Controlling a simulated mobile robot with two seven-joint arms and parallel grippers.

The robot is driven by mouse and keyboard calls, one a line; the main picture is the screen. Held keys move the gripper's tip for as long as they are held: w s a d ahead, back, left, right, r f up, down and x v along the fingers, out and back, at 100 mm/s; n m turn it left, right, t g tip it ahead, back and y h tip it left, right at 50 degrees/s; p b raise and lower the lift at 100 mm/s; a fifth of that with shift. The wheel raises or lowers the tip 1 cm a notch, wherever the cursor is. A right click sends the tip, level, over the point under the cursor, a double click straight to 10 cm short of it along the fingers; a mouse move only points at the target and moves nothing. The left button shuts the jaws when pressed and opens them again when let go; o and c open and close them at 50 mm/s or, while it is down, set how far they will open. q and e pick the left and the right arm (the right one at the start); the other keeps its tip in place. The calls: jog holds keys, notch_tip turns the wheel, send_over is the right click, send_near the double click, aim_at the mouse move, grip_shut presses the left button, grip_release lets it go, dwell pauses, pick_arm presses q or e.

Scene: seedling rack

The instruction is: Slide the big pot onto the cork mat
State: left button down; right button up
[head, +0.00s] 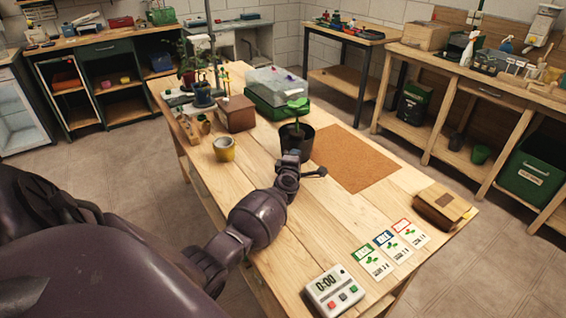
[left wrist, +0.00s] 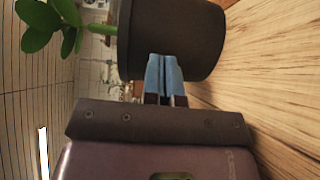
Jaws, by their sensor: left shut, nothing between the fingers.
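The big pot (head: 303,139) is dark, with a green seedling in it, and stands upright on the wooden table at the left edge of the cork mat (head: 357,160). The mat lies flat and bare to its right. My left gripper (head: 294,156) is at the near side of the pot. In the left wrist view the pot (left wrist: 175,32) fills the top middle, and the blue fingertips (left wrist: 163,75) are shut together, empty, against or very close to its wall. I cannot tell whether they touch. My right gripper is not in view.
A yellow-grey pot (head: 223,149), a brown box (head: 235,114) and a green propagator with a clear lid (head: 276,88) stand left of and behind the pot. The table between is clear.

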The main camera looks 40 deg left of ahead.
aim_at(306, 150)
pick_arm(q)
jog(key=w, duration=0.2)
jog(key=w+d+b, duration=0.1)
jog(key=w, duration=0.1)
jog(key=shift+w+d+f, duration=0.1)
jog(key=shift+w, duration=0.05)
dwell(1.1)
